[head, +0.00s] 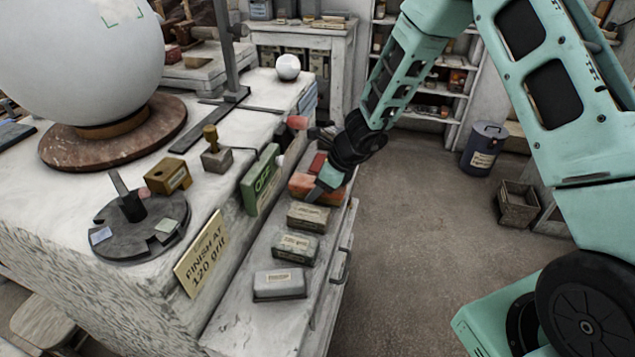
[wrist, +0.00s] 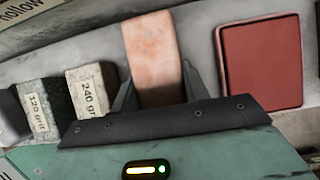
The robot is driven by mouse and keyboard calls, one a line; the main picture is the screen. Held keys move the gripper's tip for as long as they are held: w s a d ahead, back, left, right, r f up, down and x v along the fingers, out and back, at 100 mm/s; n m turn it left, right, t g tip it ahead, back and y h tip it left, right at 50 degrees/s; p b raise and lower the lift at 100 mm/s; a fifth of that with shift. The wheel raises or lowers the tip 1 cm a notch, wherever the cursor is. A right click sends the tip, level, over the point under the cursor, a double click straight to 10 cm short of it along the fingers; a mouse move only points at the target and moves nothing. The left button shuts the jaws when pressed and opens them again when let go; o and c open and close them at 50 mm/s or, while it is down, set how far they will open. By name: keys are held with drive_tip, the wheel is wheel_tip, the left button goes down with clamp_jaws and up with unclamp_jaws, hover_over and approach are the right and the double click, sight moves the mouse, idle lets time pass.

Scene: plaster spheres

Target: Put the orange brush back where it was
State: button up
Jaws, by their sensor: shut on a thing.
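The orange brush (wrist: 152,45) stands between my fingers in the wrist view as a plain, pale orange block; no bristles show. My gripper (wrist: 155,92) is shut on it, one finger on each side. In the head view the orange brush (head: 303,188) is at the low ledge beside the bench, in line with a row of blocks. My gripper (head: 328,182) reaches down to it from the right and hides part of it. I cannot tell whether its underside touches the ledge.
A red block (wrist: 262,65) lies close on one side, a 240 grit block (wrist: 92,92) on the other, with a 120 grit block (wrist: 42,108) beyond. A grey block (head: 279,284) sits nearer on the ledge. Floor (head: 420,240) is clear.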

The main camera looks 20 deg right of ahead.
drive_tip(key=shift+f, duration=0.25)
drive_tip(key=o, duration=1)
drive_tip(key=shift+o, duration=0.2)
drive_tip(key=shift+r, duration=0.15)
